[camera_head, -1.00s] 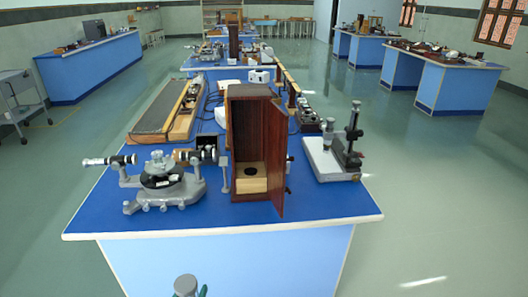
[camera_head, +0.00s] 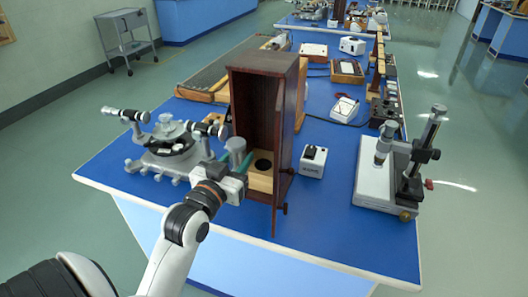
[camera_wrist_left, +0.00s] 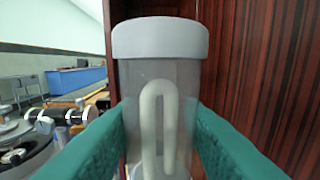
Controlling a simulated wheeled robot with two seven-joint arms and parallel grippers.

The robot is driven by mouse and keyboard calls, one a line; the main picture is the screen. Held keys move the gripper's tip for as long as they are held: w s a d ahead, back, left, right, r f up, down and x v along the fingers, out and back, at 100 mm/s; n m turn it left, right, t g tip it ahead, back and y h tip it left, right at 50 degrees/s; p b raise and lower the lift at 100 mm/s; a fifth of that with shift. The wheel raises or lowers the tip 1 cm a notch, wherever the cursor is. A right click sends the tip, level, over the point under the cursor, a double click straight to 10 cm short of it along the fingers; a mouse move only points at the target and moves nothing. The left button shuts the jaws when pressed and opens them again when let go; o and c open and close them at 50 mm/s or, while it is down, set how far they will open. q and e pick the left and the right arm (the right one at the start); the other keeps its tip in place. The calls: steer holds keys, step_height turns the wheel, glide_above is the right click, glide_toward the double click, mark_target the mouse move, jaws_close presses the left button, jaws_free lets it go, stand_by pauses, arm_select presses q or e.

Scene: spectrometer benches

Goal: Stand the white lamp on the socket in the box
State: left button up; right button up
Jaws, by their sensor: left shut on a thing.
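The lamp (camera_head: 236,146) has a pale grey cap and a clear tube with a white U-shaped element, seen close in the left wrist view (camera_wrist_left: 160,95). My left gripper (camera_head: 234,161) is shut on it, with a green finger on each side, and holds it roughly upright. It is at the open front of the tall dark wooden box (camera_head: 243,108). Inside the box, the socket (camera_head: 263,165) shows as a dark round spot on a light wooden block, right of the lamp. The lamp's lower end is hidden. My right gripper is not in view.
A grey spectrometer (camera_head: 168,148) stands left of the box, close to my left arm. The box's door (camera_head: 280,150) stands open on the right. A small white unit (camera_head: 313,162) and a microscope stand (camera_head: 405,160) are further right. The blue bench top (camera_head: 320,215) is clear in front.

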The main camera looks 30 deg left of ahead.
arm_select(q)
steer(key=w+a+p, duration=0.2)
steer(key=w+a, duration=0.2)
steer(key=w, duration=1.1)
steer(key=f, duration=0.6)
steer(key=shift+w+d+f+p, duration=0.15)
steer(key=shift+w+f+p, duration=0.15)
steer(key=shift+w+p, duration=0.1)
steer(key=shift+w+f, duration=0.1)
steer(key=shift+f, duration=0.1)
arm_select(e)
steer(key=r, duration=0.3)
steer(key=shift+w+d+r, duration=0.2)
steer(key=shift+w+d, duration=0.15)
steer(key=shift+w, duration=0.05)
arm_select(q)
steer(key=shift+f, duration=0.15)
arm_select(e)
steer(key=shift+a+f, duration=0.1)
arm_select(q)
steer(key=o, duration=1.1)
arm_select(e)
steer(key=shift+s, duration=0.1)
